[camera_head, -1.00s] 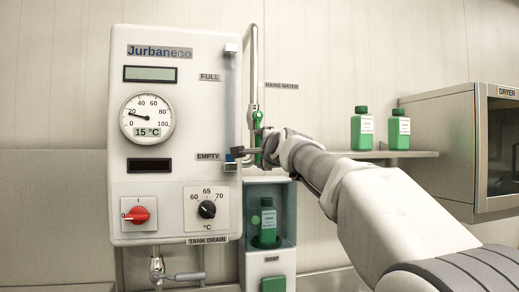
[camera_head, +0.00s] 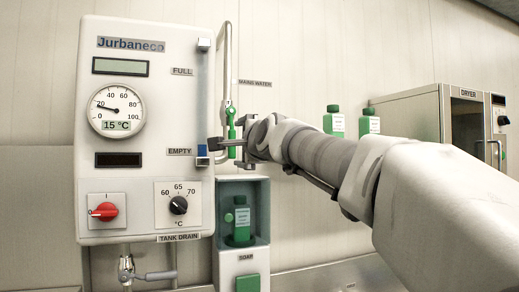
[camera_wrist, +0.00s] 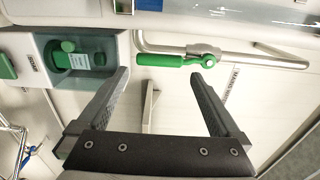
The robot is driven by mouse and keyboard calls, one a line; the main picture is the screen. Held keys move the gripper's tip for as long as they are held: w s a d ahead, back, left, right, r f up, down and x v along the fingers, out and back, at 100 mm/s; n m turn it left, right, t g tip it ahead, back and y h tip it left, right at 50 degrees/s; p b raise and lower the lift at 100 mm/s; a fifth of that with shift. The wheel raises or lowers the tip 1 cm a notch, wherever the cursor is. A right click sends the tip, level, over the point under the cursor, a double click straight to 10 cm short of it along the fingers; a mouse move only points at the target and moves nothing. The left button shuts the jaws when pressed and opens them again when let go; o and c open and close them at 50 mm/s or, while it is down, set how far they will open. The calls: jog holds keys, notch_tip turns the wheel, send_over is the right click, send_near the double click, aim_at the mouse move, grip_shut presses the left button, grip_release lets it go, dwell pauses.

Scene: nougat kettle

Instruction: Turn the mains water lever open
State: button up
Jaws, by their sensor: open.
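The mains water lever (camera_head: 231,124) is a green handle on the metal pipe beside the white kettle panel, below the MAINS WATER label (camera_head: 254,83). In the wrist view the lever (camera_wrist: 168,60) runs roughly parallel to the pipe (camera_wrist: 160,47), with its round pivot end at the right. My gripper (camera_head: 222,147) is at the lever's lower part in the head view, which partly hides the lever there. In the wrist view my gripper (camera_wrist: 160,76) is open and empty, with the lever just beyond the fingertips and apart from them.
The kettle panel (camera_head: 140,65) stands close left of the gripper. Below is a soap niche (camera_head: 262,210) with a green bottle (camera_head: 241,216). Two green bottles, one of them at the right (camera_head: 370,122), stand behind my arm. A dryer (camera_head: 415,115) is at the far right.

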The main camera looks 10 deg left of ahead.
jog(key=b+v, duration=0.1)
jog(key=v, duration=0.8)
jog(key=shift+s+d, duration=0.15)
